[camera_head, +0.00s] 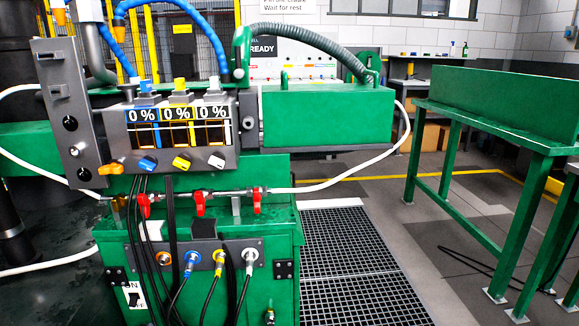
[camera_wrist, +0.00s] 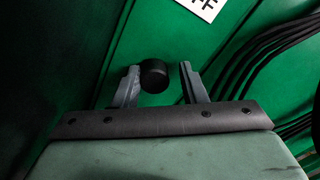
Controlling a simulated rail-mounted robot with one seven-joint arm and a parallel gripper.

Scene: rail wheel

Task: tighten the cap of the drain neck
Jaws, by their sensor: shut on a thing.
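In the wrist view, a round black cap (camera_wrist: 153,76) sits between the two grey fingers of my gripper (camera_wrist: 159,68), in front of a green panel. My gripper is shut on the cap. The left finger lies close against the cap's side, while a dark gap shows beside the right finger. The drain neck under the cap is hidden. My gripper is not seen in the head view, and I cannot make out this cap there.
A white label (camera_wrist: 203,6) and several black cables (camera_wrist: 262,55) are near my gripper. The head view shows the green machine (camera_head: 200,235) with red valve handles (camera_head: 200,203), a floor grate (camera_head: 350,255) and a green bench (camera_head: 500,125) at right.

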